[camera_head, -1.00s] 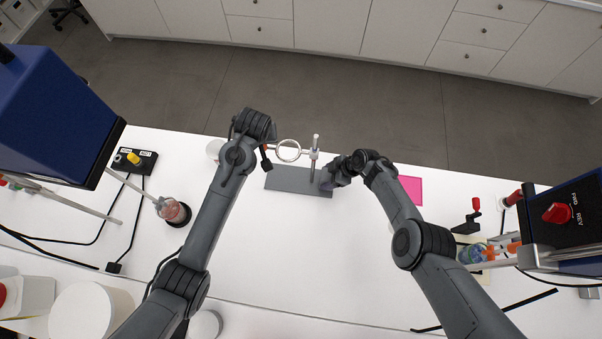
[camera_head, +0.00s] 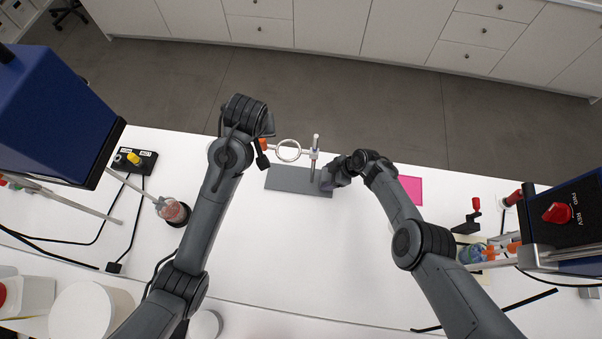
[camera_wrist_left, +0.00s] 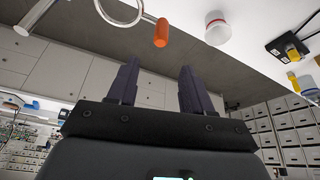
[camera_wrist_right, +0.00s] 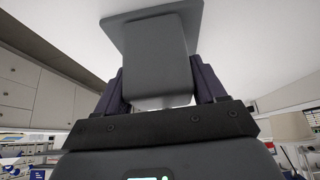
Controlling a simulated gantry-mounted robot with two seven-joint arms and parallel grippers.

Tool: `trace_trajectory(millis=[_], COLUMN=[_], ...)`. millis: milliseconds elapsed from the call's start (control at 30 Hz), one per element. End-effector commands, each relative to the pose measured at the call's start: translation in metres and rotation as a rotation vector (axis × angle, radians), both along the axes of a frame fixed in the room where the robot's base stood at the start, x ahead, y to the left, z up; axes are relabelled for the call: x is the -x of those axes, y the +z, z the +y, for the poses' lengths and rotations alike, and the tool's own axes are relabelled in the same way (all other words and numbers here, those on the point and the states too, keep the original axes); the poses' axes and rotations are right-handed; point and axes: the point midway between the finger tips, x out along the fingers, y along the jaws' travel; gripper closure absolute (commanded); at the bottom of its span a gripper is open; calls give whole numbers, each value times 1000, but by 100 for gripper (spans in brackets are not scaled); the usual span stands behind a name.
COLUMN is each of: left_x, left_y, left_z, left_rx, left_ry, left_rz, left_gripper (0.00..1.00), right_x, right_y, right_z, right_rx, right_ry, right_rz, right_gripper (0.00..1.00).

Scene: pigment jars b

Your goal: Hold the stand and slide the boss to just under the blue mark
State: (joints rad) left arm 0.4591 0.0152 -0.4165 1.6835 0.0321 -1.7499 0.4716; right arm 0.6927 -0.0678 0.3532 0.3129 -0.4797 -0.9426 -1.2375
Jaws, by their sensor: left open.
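The stand has a grey base plate (camera_head: 285,181) and an upright metal rod (camera_head: 316,140). The boss (camera_head: 313,154) sits on the rod and carries a ring (camera_head: 289,150) reaching left. An orange handle (camera_wrist_left: 161,33) shows in the left wrist view, beyond my left fingers. My left gripper (camera_wrist_left: 159,66) is open and empty, left of the ring; my wrist hides most of it in the head view. My right gripper (camera_head: 328,180) is at the plate's right end. In the right wrist view its fingers close on both sides of the stand's grey block (camera_wrist_right: 160,75). I cannot make out the blue mark.
A pink square (camera_head: 411,190) lies right of my right gripper. A white cup with a red band (camera_wrist_left: 217,28) stands near my left gripper. A flask (camera_head: 173,210) and a black switch box (camera_head: 134,161) are at left. The front middle of the table is clear.

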Motion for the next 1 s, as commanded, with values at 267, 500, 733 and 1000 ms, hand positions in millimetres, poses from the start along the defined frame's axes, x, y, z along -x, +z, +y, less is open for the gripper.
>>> trace_trajectory(millis=[267,500,733,1000], left_x=[0,0,0,0], left_y=[0,0,0,0], left_z=[0,0,0,0], left_rx=[0,0,0,0], left_ry=[0,0,0,0], left_rz=[0,0,0,0], left_gripper=[50,50,50,50], right_x=[1,0,-2,2], right_y=[-1,1,9,36], right_z=[0,0,-7,-22], right_rx=[0,-1,-3,-2], right_ry=[1,1,-3,0], right_rz=[2,-1,-6,-4], right_gripper=[2,2,2,2])
